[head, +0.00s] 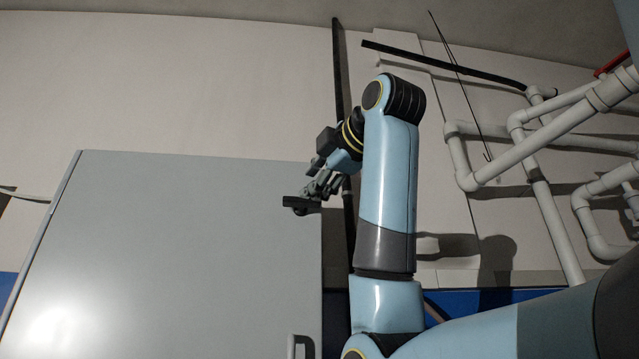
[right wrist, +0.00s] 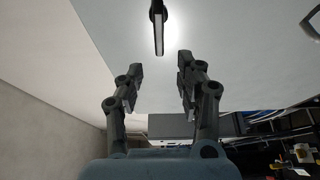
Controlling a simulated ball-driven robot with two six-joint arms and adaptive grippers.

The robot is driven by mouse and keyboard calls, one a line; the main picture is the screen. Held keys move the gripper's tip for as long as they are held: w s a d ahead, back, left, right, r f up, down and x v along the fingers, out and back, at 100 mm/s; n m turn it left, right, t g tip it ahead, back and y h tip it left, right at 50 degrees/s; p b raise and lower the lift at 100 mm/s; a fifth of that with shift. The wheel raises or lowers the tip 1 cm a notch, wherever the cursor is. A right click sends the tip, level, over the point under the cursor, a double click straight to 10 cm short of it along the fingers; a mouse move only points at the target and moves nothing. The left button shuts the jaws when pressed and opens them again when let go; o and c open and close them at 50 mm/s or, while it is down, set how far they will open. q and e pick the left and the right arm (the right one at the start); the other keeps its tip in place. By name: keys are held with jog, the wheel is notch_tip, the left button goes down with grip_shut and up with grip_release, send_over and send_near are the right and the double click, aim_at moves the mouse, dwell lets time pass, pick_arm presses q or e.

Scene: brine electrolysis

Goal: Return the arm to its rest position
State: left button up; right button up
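My right arm (head: 388,170) stands raised, light blue and grey, with its elbow-like joint at the top. My right gripper (head: 308,192) is in front of the upper right part of a large grey cabinet door. In the right wrist view the same gripper (right wrist: 159,70) is open, its two dark fingers well apart with nothing between them. A dark bar with a pale strip (right wrist: 158,30) lies beyond the fingertips, against the pale panel; I cannot tell whether it is a handle. My left gripper is not in view.
The grey cabinet (head: 180,250) fills the lower left, with a dark handle (head: 300,346) at its bottom right. White pipes (head: 535,140) run along the wall at right. A black vertical bar (head: 340,90) stands behind my arm. The upper left wall is bare.

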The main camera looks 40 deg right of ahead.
jog(key=shift+s+a, duration=0.1)
jog(key=shift+s, duration=0.7)
